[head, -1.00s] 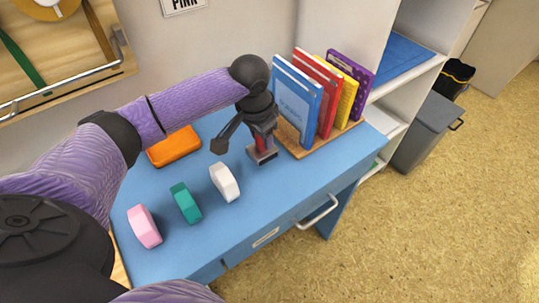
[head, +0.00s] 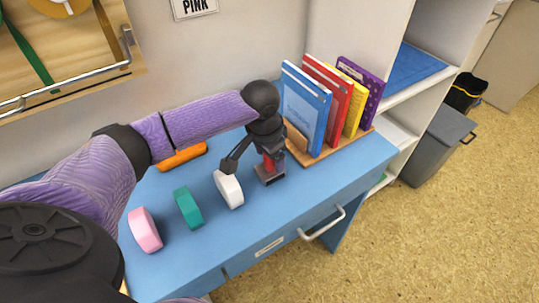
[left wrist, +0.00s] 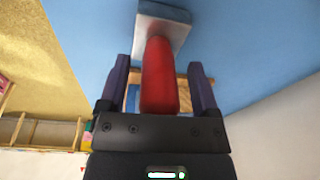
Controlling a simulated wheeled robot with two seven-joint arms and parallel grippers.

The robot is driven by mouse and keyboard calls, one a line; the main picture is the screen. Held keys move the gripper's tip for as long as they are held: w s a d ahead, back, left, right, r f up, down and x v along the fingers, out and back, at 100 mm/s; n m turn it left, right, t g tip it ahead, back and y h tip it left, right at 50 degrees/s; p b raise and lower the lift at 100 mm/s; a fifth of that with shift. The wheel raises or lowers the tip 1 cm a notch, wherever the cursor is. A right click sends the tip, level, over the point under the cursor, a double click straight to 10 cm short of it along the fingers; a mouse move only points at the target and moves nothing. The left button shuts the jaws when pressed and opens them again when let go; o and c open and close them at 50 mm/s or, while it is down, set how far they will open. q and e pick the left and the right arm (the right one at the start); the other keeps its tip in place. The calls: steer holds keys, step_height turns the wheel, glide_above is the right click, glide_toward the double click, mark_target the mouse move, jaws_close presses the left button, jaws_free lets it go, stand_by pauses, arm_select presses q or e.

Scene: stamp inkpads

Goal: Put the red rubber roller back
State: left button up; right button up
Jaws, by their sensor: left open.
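The red rubber roller has a red handle and a flat grey base. It stands upright on the blue desk (head: 300,195), in front of the book rack; its base (head: 270,177) shows in the head view. My left gripper (head: 268,155) is above it, pointing down. In the left wrist view the fingers of my left gripper (left wrist: 159,65) are open on either side of the red handle (left wrist: 160,90), with gaps between. The grey base (left wrist: 165,22) lies beyond the fingertips. The gripper hides the handle's top in the head view. My right gripper is not in view.
A white block (head: 229,189), a green block (head: 188,207) and a pink block (head: 144,230) stand left of the roller. An orange pad (head: 182,157) is partly behind my left arm. A blue book (head: 305,107) and others stand in the rack close behind. The front right desk is clear.

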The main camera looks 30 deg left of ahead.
mark_target(265, 174)
arm_select(q)
steer(key=r+p, duration=0.1)
steer(key=r, duration=0.1)
steer(key=r+p, duration=0.1)
steer(key=r, duration=0.2)
steer(key=s+r+p, duration=0.1)
steer(key=r+p, duration=0.1)
steer(key=r, duration=0.2)
steer(key=s+r+p, duration=0.1)
steer(key=r, duration=0.1)
steer(key=shift+r, duration=0.3)
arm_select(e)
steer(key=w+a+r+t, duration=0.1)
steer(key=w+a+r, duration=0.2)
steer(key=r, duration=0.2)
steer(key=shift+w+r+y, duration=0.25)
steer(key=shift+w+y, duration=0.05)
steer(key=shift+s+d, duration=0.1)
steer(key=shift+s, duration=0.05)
